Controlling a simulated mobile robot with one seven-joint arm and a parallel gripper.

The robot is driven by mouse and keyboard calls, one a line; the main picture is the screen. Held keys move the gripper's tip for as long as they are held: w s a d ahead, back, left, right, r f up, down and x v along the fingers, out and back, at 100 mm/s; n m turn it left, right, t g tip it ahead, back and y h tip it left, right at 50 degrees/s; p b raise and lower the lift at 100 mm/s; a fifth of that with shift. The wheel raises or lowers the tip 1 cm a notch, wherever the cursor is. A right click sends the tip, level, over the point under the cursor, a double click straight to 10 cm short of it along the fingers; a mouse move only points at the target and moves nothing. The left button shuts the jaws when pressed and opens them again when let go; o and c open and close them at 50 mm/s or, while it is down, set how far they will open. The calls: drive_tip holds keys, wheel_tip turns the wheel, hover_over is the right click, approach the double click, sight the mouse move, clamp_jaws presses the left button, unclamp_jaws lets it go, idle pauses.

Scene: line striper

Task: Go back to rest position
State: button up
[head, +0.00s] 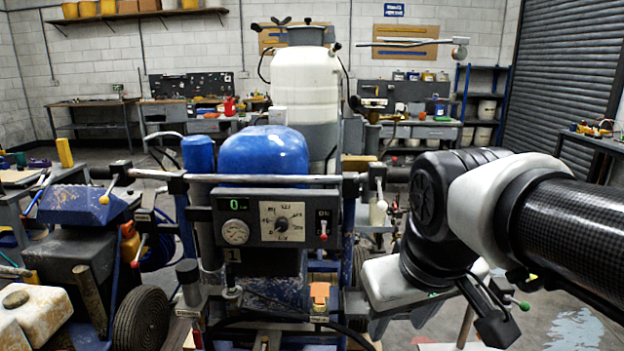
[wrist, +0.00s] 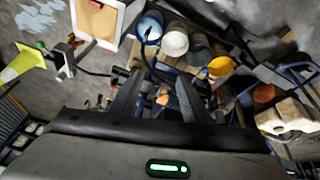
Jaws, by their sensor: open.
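The line striper fills the middle of the head view. Above the panel are a blue motor cover (head: 264,155) and a white tank (head: 305,85). My arm reaches in from the right, its hand beside the panel's lower right. My gripper (wrist: 157,92) shows in the wrist view with two dark fingers apart and nothing seen between them. In the head view its fingertips are hard to make out.
A worn blue machine with a wheel (head: 141,320) stands close at left. Workbenches (head: 420,131) and a blue shelf (head: 484,107) line the back. A roller shutter (head: 560,80) is at right.

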drive_tip(key=s+d+f+m+t, duration=0.1)
drive_tip(key=s+d+f+m, duration=0.15)
drive_tip(key=s, duration=0.25)
wheel_tip(320, 180, up, 19)
drive_tip(key=p, duration=1.8)
drive_tip(key=shift+w+a+f, duration=0.15)
drive_tip(key=shift+w+a, duration=0.05)
